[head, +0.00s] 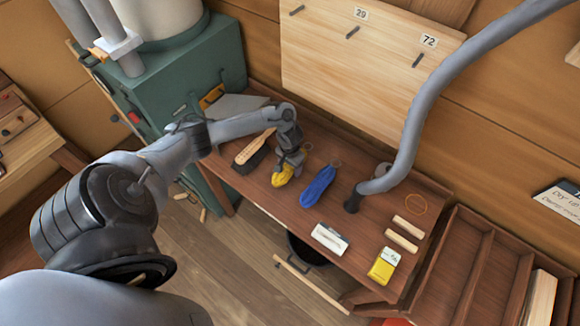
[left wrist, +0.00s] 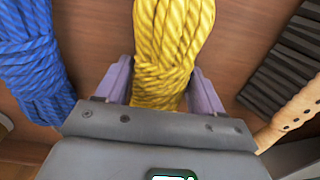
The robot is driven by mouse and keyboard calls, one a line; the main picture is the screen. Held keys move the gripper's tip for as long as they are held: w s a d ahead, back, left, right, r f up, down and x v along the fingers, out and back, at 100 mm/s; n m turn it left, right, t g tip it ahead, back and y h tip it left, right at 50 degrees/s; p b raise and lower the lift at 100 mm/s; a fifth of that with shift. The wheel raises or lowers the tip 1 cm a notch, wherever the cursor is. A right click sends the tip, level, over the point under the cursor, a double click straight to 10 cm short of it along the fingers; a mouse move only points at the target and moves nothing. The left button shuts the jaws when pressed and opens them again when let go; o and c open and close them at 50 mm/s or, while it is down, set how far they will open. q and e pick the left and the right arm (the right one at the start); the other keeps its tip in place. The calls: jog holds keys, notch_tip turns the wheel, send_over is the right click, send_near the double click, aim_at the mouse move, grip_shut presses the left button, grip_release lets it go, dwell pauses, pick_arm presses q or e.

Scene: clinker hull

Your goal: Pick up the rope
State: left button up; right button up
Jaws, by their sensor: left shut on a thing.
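A yellow coiled rope (head: 283,175) lies on the wooden bench, and my left gripper (head: 291,158) is over it from above. In the left wrist view the yellow rope (left wrist: 168,60) runs between the two purple fingers of the left gripper (left wrist: 160,85), which are shut on its wrapped middle. A blue coiled rope (head: 317,186) lies on the bench just right of the yellow one. It also shows at the left of the left wrist view (left wrist: 32,65). I cannot tell whether the yellow rope is clear of the bench. My right gripper is not in view.
A wooden-handled brush (head: 253,155) lies left of the yellow rope. A grey hose (head: 415,115) comes down onto the bench (head: 285,210) right of the blue rope. A white block (head: 330,238), wooden pieces (head: 402,240) and a yellow box (head: 383,267) lie toward the right. A pegboard (head: 370,60) stands behind.

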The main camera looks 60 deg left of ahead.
pick_arm(q)
jog(key=shift+r, duration=0.1)
jog(key=shift+r, duration=0.55)
jog(key=r, duration=0.1)
jog(key=d+r+p, duration=0.1)
jog(key=r, duration=0.1)
jog(key=shift+s+r, duration=0.1)
jog(key=shift+r, duration=0.2)
jog(key=s+d+r+p, duration=0.3)
jog(key=d+r, duration=0.3)
jog(key=d, duration=0.4)
jog(key=shift+s+p, duration=0.15)
jog(key=shift+p, duration=0.4)
jog(key=shift+d, duration=0.15)
